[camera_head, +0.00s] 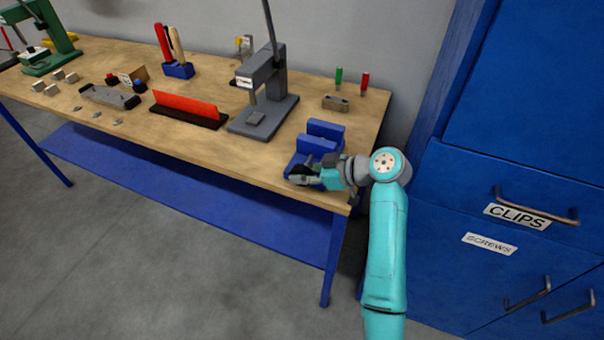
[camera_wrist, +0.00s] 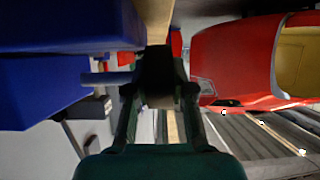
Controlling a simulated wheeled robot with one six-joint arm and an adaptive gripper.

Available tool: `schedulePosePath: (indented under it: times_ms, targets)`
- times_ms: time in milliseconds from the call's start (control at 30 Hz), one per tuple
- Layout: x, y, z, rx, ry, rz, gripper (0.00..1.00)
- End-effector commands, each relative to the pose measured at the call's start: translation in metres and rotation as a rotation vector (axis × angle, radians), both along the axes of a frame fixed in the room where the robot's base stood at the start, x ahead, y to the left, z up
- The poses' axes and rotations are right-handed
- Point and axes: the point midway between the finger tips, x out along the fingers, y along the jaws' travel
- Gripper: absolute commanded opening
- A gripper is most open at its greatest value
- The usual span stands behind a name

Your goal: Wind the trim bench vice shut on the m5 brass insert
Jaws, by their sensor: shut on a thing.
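The blue bench vice (camera_head: 318,137) is fixed at the front right end of the wooden bench. My gripper (camera_head: 310,173) is at its near side, by the bench's front edge. In the wrist view my gripper (camera_wrist: 158,88) has its dark fingers closed at the end of a blue-grey bar, the vice handle (camera_wrist: 106,78), which comes out of the blue vice body (camera_wrist: 40,85) on the left. The fingers hide the gripped end. I cannot make out the brass insert or the gap between the jaws in either view.
A grey press (camera_head: 262,95) stands left of the vice, with a red strip on a dark base (camera_head: 188,106) beyond it. Blue cabinets (camera_head: 520,190) stand close on the right. A red shell (camera_wrist: 240,60) shows in the wrist view.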

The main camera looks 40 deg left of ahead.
Motion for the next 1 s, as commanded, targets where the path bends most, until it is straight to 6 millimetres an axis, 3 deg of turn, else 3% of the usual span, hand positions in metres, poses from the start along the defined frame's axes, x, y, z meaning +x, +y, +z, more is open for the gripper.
schedulePosePath:
  times_ms: [100,133,233,667,1000]
  targets:
    - [0.0,-0.001,-0.002,-0.003,0.001,-0.001,0.0]
    - [0.0,-0.001,-0.002,-0.003,0.001,-0.001,0.25]
    - [0.0,-0.001,-0.001,-0.003,0.001,-0.001,0.48]
    - [0.003,-0.007,0.003,-0.001,0.0,-0.002,0.48]
    - [0.016,-0.061,0.032,-0.002,-0.001,-0.004,0.48]
